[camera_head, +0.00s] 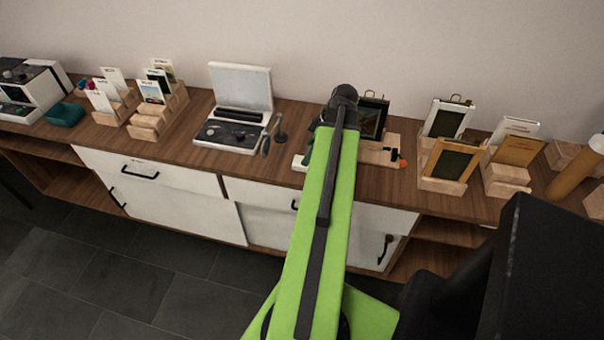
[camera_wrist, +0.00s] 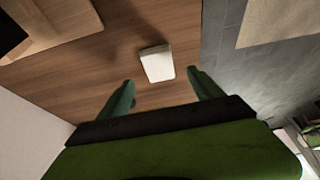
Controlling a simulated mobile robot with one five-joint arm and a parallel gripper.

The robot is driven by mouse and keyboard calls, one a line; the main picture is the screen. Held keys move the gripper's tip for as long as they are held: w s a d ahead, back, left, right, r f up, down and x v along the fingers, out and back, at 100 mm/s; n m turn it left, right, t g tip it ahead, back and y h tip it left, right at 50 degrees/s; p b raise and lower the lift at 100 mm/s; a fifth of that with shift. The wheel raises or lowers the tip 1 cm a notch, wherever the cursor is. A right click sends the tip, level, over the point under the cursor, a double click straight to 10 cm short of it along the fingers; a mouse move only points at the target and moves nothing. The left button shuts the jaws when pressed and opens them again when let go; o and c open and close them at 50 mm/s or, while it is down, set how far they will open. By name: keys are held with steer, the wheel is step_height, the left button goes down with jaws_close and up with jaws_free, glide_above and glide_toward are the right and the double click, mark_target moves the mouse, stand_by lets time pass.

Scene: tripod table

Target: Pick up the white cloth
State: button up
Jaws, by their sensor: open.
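The white cloth (camera_wrist: 157,63) shows in the wrist view as a small, flat, folded-looking white rectangle lying on the wooden top. A small white piece (camera_head: 299,163) beside my arm in the head view looks like the same thing, partly hidden by the arm. My gripper (camera_wrist: 160,80) is open in the wrist view, with a dark green finger on each side and nothing between them. The cloth lies just beyond the fingertips, between their lines; its height below them is hard to judge. In the head view my green arm mostly hides the gripper.
The wooden sideboard top (camera_head: 180,150) has a narrow front edge near the cloth. A record player (camera_head: 228,135) with a raised lid stands to the left. Behind and right are a dark framed picture on a wooden stand (camera_head: 378,153) and more frames (camera_head: 452,163). A wall closes the back.

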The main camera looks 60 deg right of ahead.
steer(key=shift+w+f, duration=0.1)
steer(key=shift+f, duration=0.15)
steer(key=b+x, duration=0.5)
steer(key=shift+f, duration=0.25)
steer(key=shift+r, duration=0.2)
steer(key=c, duration=1.4)
